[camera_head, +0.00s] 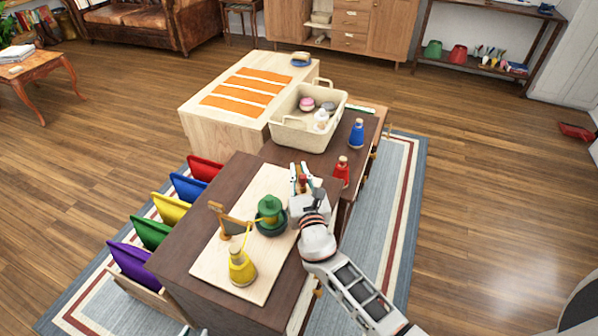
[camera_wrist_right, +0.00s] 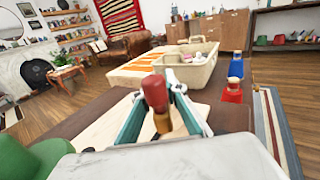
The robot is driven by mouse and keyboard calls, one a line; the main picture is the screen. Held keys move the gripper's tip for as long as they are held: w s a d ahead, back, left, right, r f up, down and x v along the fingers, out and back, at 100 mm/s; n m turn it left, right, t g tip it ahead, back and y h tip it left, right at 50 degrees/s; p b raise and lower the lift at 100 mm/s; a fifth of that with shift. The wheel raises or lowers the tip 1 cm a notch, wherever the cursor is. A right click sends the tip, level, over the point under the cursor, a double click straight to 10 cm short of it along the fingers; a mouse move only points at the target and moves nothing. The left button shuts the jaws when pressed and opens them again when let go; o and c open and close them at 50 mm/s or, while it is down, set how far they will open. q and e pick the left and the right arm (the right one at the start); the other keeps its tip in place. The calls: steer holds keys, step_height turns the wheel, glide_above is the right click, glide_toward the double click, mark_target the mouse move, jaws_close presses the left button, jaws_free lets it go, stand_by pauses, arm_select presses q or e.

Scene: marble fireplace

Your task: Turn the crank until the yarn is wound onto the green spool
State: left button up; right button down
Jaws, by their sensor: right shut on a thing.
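The green spool (camera_head: 270,212) stands upright on a pale wooden board (camera_head: 213,268) on the dark table. A yellow yarn cone (camera_head: 241,270) stands at the board's front. Yellow yarn runs near a wooden guide (camera_head: 225,222) toward the spool; its exact path and amount wound are too small to tell. My right gripper (camera_head: 302,178) is right of and behind the spool, shut on the crank handle, a red knob (camera_wrist_right: 155,92) on a brass-coloured stem between its fingers. The crank arm is hidden. Only a sliver of my left gripper (camera_head: 187,331) shows at the bottom edge.
Several coloured panels (camera_head: 172,208) line the table's left side.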

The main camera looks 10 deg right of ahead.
mark_target(302, 189)
steer(key=shift+d+m+h, duration=0.1)
steer(key=shift+m+h, duration=0.4)
steer(key=shift+h, duration=0.3)
steer(key=c, duration=2)
jaws_free()
steer(key=shift+c, duration=0.2)
steer(key=s, duration=0.4)
steer(key=s+a, duration=0.1)
steer(key=s, duration=0.7)
steer(key=shift+a, duration=0.2)
